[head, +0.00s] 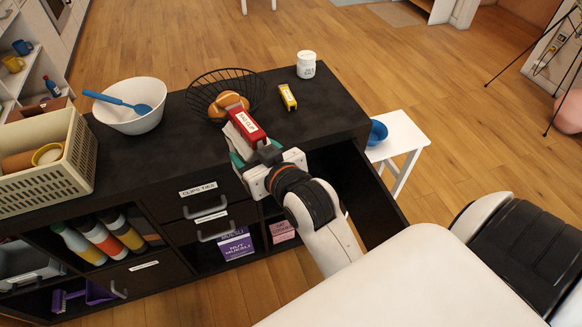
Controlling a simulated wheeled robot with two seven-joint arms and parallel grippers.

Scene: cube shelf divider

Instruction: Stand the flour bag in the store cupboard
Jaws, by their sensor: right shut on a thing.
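My right gripper (254,155) is over the front edge of the black cabinet top (190,140). It is shut on a red block-like thing (244,124) with a white label that seems to read "bag clip". A pale grey-white piece (234,143) shows beside the red thing; I cannot tell what it belongs to. I cannot make out a flour bag in this view. No cupboard is clearly marked as the store cupboard. My left gripper is not in view.
On the top stand a cream basket (50,180), a white bowl (130,112) with a blue spoon, a black wire basket (200,88), a yellow labelled item (288,97) and a white jar (306,65). A dark compartment (365,200) stands open at right, near a white stool (400,135).

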